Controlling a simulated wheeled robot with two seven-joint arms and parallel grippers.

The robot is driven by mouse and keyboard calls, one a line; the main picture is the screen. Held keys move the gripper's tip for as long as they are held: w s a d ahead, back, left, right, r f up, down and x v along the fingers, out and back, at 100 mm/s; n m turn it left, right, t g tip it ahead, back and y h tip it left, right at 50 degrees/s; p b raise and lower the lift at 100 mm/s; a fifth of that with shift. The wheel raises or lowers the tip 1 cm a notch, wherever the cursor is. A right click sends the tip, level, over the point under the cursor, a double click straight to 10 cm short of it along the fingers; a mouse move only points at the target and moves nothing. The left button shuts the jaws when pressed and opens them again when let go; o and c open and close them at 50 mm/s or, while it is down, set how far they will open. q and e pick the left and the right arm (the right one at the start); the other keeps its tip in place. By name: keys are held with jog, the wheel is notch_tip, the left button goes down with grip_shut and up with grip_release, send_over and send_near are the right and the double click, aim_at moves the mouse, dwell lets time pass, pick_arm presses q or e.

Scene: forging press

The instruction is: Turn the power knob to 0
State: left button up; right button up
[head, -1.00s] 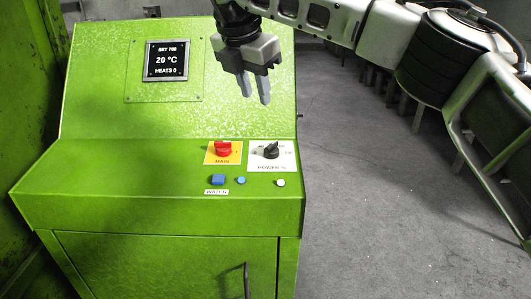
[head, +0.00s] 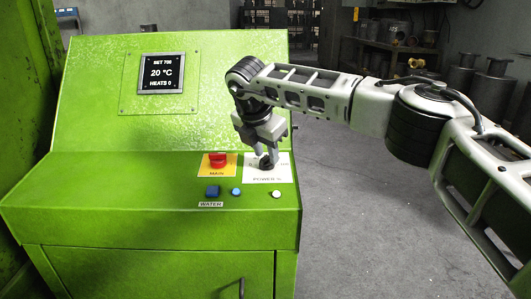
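The black power knob (head: 266,164) sits on a white plate (head: 268,177) marked POWER % on the green console's sloping ledge. My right gripper (head: 264,158) points down right at the knob, with its fingers around or just above it. The fingers and the knob overlap in the view, so I cannot tell whether they touch it or how far apart they are. The knob's pointer and most of the scale are hidden. My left gripper is not in view.
On the green console (head: 100,185), the red MAIN switch (head: 217,160) stands close left of the knob. A blue WATER button (head: 213,191), a light blue button (head: 235,192) and a white button (head: 276,194) lie in front. The display (head: 162,73) reads 20 °C.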

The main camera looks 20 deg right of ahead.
jog(key=shift+f, duration=0.15)
jog(key=shift+c, duration=0.3)
grip_shut()
